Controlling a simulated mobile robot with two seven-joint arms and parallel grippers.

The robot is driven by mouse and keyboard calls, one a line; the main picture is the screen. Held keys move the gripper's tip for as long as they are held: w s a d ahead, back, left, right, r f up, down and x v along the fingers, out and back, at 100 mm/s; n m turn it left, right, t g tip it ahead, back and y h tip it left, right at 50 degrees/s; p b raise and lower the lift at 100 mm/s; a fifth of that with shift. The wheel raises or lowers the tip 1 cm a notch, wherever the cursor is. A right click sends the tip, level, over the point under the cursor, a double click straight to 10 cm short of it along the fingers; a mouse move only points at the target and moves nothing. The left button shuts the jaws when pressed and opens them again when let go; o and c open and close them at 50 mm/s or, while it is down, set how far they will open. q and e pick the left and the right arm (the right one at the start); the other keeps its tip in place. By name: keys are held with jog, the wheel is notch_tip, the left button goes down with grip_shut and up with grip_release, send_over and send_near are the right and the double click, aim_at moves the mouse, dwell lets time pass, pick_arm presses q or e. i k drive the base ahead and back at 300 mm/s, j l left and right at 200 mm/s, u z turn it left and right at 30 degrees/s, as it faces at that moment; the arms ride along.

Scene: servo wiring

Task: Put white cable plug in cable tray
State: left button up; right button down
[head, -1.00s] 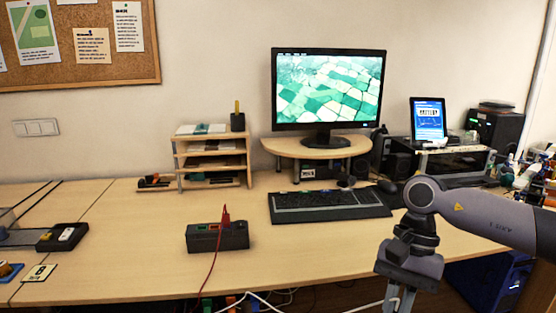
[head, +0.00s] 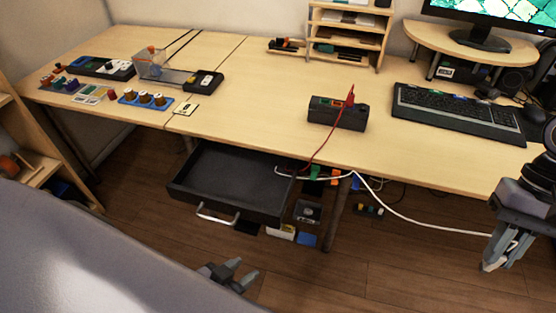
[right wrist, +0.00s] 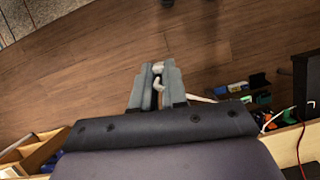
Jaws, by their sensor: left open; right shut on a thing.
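My right gripper (head: 494,265) is shut on the white cable plug at the right of the head view. The plug (right wrist: 158,84) shows as a small white piece between the fingers in the right wrist view. Its white cable (head: 420,222) runs left from the gripper, sagging, to the desk's front edge. My left gripper (head: 243,269) is open and empty, low over the floor in front of the drawer. I cannot clearly make out the cable tray; colored items (head: 322,174) and cables show under the desk edge.
An open black drawer (head: 213,203) juts out under the desk (head: 265,85). A black box (head: 338,113) with a red lead, a keyboard (head: 458,112) and a wooden shelf (head: 347,35) stand on the desk. Wooden floor in front is mostly clear.

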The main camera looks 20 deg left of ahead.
aim_at(220, 176)
jog(key=i+j+u, duration=0.2)
jog(key=j, duration=0.25)
jog(key=j+u, duration=0.2)
jog(key=j, duration=0.25)
jog(key=i+j+u, duration=0.2)
jog(key=j, duration=0.2)
jog(key=i+j+u, duration=0.2)
jog(key=j, duration=0.2)
jog(key=k+j, duration=0.05)
jog(key=k, duration=0.05)
